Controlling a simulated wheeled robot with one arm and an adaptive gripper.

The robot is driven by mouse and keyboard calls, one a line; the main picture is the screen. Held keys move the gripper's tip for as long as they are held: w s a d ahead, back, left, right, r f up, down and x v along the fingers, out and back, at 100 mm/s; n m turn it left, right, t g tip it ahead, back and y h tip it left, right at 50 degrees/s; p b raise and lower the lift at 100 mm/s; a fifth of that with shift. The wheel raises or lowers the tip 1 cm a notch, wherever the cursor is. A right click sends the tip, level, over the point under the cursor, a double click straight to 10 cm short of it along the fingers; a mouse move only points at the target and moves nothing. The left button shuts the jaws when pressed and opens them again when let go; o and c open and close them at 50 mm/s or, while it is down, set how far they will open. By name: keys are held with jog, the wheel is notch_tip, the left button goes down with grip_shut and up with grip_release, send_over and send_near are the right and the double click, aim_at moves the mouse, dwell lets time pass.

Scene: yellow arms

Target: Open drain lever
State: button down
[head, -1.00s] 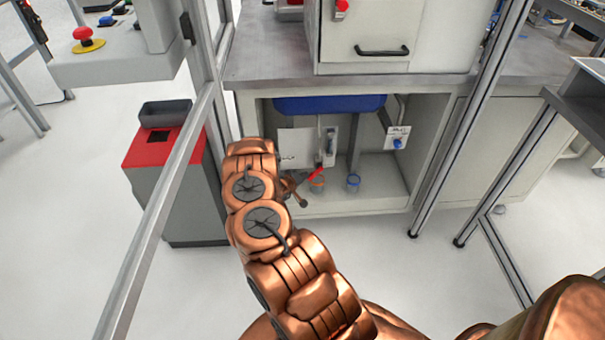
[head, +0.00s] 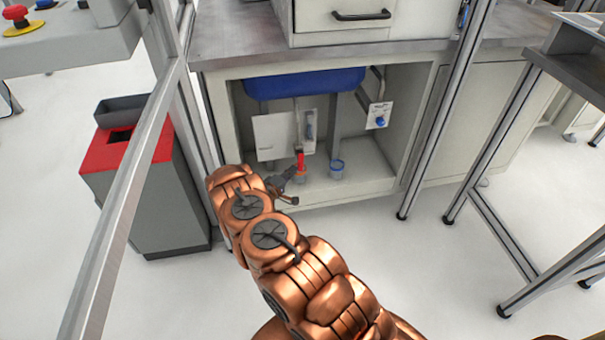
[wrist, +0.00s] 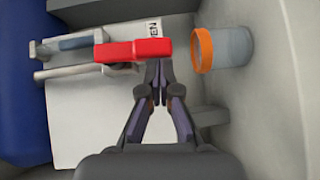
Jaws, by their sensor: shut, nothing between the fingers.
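The red drain lever (head: 300,160) stands roughly upright below the sink, in line with the thin drain pipe (head: 297,122). In the wrist view the red lever (wrist: 125,51) lies sideways across the picture, in line with the pipe there. My gripper (head: 292,171) is inside the open cabinet, just left of the lever. In the wrist view my gripper (wrist: 158,70) has its fingertips together and empty, close by the lever's right end. I cannot tell whether they touch it. An orange-rimmed container (wrist: 203,50) is just right of the lever's end in that view.
The blue sink basin (head: 303,85) hangs above. A panel with a blue knob (head: 379,118) is on the right. A red-topped bin (head: 145,180) and frame posts flank the cabinet.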

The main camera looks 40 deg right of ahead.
jog(key=shift+s+d+f, duration=0.1)
jog(key=shift+d, duration=0.15)
dwell(0.4)
jog(key=shift+a+b, duration=0.1)
jog(key=shift+b, duration=0.25)
jog(key=a+b, duration=0.1)
jog(key=a, duration=1.2)
jog(key=shift+s, duration=0.35)
jog(key=shift+s, duration=0.1)
